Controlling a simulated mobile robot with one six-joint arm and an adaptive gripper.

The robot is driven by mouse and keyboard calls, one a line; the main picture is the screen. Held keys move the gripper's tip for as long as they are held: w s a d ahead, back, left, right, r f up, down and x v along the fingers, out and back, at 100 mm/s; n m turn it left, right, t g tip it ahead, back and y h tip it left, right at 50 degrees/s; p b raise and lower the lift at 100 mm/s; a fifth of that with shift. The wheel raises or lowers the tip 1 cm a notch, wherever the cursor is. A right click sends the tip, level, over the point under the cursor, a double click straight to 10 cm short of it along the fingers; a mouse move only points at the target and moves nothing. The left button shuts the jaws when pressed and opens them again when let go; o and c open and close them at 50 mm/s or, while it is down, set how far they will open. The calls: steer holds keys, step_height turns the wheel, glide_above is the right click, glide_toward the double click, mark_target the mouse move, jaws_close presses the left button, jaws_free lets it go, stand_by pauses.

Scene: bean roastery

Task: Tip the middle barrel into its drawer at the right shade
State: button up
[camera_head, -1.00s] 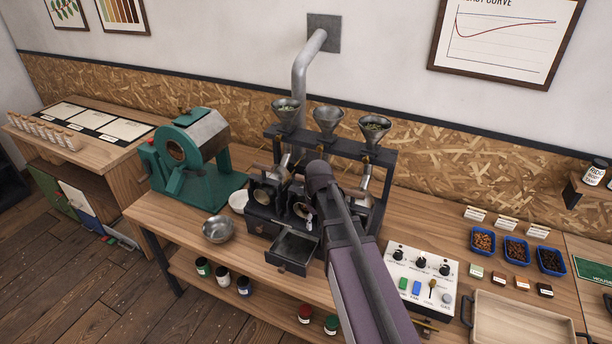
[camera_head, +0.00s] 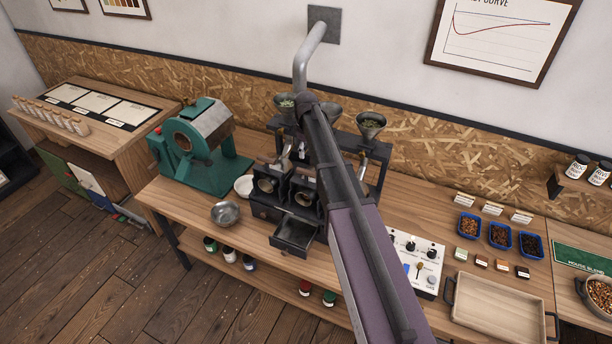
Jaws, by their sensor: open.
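The small three-barrel roaster stands mid-bench. Its middle barrel (camera_head: 304,198) has a dark frame with a round front opening; its contents are too small to tell. Below it, the middle drawer (camera_head: 293,233) is pulled out and looks empty. The left barrel (camera_head: 266,185) is in plain view; the right barrel is mostly hidden behind my arm. My arm crosses the picture from bottom right to the roaster. My gripper (camera_head: 301,151) shows only as a small pale part beside the arm, above and behind the middle barrel. It is open, and the arm hides most of it.
Metal funnels with greenish beans (camera_head: 371,124) sit on the roaster's rack. A green roaster (camera_head: 200,145) and steel bowl (camera_head: 225,213) are left. A white control panel (camera_head: 428,262), blue bean trays (camera_head: 500,236) and a wooden tray (camera_head: 497,308) are right.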

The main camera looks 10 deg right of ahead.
mark_target(306, 183)
steer(key=shift+f, duration=0.15)
step_height(306, 183, down, 14)
steer(key=b, duration=1.4)
steer(key=shift+r, duration=0.2)
stand_by(0.5)
jaws_close()
